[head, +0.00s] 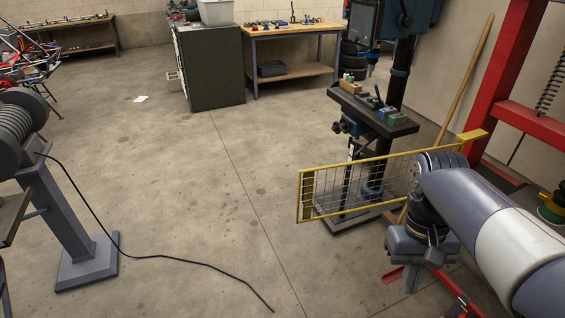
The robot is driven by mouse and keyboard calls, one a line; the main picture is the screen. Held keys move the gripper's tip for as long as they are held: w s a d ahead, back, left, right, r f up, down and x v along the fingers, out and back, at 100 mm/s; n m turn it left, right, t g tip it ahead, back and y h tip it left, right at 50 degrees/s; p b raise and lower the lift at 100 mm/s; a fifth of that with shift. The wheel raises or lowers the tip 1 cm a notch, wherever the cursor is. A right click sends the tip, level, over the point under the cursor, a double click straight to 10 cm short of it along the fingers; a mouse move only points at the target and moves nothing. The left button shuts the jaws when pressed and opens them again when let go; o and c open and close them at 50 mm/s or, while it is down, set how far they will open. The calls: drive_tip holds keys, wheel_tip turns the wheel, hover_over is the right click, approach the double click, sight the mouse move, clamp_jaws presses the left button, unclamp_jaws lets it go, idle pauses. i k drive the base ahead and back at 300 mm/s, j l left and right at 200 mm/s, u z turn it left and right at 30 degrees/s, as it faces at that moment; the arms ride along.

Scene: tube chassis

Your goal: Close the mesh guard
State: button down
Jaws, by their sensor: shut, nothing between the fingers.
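The mesh guard (340,187) is a yellow-framed wire panel standing upright in front of the drill press, right of the picture's middle. Its left end, with a yellow upright plate (307,195), stands out over open floor. Its right end runs behind my arm toward a yellow bracket (472,136) beside the red frame. My gripper (411,284) points down in front of the guard's right part and is shut and empty. It appears apart from the guard. My arm hides the guard's lower right part and any hinge there.
The drill press (372,112) stands behind the guard, with small items on its table. A red frame (500,85) and a leaning wooden pole (466,80) are at the right. A black cable (180,256) crosses the floor from a grey pedestal machine (62,215). The middle floor is clear.

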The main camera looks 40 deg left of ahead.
sight(308, 175)
drive_tip(key=i+j+u, duration=0.25)
drive_tip(key=i+j, duration=0.25)
drive_tip(key=j, duration=0.3)
drive_tip(key=i+j+u, duration=0.3)
drive_tip(key=i+j, duration=0.3)
drive_tip(key=j, duration=0.15)
